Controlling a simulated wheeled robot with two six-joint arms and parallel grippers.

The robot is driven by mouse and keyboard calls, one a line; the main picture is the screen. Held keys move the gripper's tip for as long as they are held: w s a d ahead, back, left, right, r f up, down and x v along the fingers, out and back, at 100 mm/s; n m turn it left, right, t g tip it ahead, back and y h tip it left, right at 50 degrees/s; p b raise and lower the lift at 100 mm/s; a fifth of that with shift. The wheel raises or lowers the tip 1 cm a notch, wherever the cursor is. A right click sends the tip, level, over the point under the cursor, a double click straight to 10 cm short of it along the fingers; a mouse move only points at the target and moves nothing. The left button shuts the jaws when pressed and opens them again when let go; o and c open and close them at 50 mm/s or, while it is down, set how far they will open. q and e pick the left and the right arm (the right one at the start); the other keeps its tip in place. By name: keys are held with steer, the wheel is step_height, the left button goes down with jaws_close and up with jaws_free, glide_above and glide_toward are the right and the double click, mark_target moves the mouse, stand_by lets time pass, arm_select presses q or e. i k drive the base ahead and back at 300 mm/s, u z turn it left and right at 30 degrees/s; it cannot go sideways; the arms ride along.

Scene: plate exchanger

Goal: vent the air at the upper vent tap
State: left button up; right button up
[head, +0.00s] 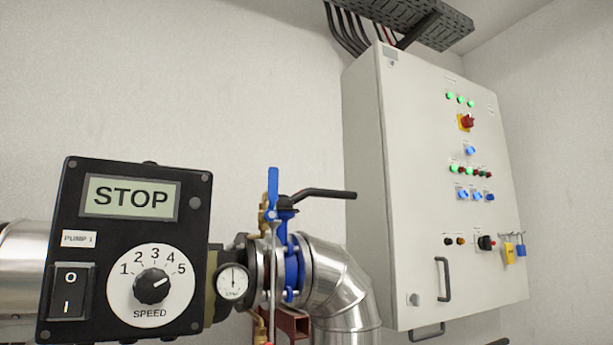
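A blue upright handle (273,188) stands above the pipe beside the pump box. Small brass fittings (263,215) sit just behind and left of it, partly hidden. I cannot tell for sure whether they are the upper vent tap. A black lever (325,194) points right from the blue valve body (292,265) on the pipe. Neither of my grippers is in view.
A black pump box (195,245) labelled PUMP 1 shows STOP and fills the lower left. A round gauge (232,281) is right of it. A silver pipe elbow (335,275) bends down. A grey control cabinet (365,180) hangs at the right.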

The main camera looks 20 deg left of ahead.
mark_target(270, 213)
steer(key=z, duration=0.05)
steer(key=k, duration=1.05)
steer(key=u, duration=0.5)
steer(key=i, duration=1)
steer(key=u, duration=0.05)
